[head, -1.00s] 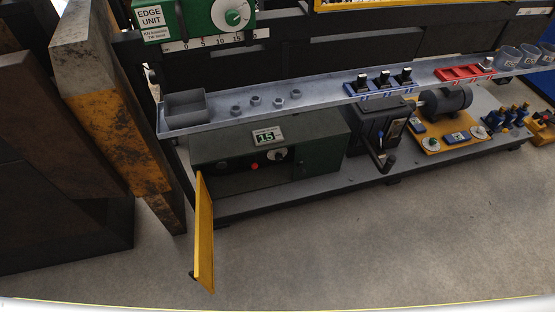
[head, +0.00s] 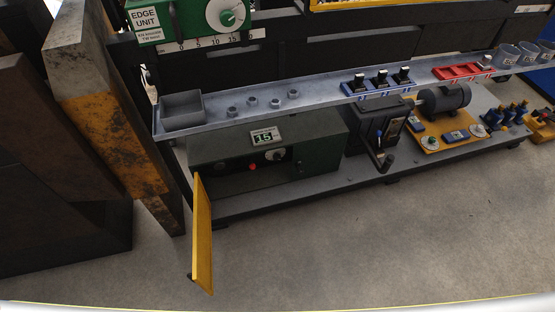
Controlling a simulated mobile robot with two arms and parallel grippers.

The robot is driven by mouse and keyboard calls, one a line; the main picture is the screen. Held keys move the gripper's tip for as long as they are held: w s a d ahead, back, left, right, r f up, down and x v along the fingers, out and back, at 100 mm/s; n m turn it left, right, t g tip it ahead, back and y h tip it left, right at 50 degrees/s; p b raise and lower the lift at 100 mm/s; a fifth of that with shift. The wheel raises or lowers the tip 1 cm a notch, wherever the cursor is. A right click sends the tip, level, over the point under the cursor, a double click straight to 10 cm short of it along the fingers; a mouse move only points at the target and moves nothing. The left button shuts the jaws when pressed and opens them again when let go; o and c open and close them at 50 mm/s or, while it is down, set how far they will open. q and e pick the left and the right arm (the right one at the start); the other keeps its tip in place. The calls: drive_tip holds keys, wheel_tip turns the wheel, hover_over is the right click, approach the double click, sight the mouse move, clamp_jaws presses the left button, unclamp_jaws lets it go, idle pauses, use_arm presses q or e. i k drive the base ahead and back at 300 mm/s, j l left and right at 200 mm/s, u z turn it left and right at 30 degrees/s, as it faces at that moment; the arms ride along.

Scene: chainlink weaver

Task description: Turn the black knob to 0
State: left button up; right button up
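A dark green control box (head: 318,148) sits low under the grey shelf, with its yellow door (head: 202,235) swung open toward me. A small display (head: 265,136) on top of the box reads 15. Its shaded front panel carries a red button (head: 253,167) and a pale round dial (head: 274,155). A small dark spot lies left of the button. I cannot make out for sure which control is the black knob, or where it points. Neither of my grippers is in view.
The grey shelf (head: 325,93) above the box holds an open grey bin (head: 182,105), several nuts and blue and red racks. A green edge unit (head: 180,15) with a white dial is at the top. Tall rusty yellow metal (head: 105,150) stands left. The front floor is clear.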

sight(276, 157)
drive_tip(key=i+l+u, duration=0.35)
drive_tip(key=l, duration=0.2)
drive_tip(key=i+l+u, duration=0.4)
drive_tip(key=l, duration=0.3)
drive_tip(key=u, duration=0.8)
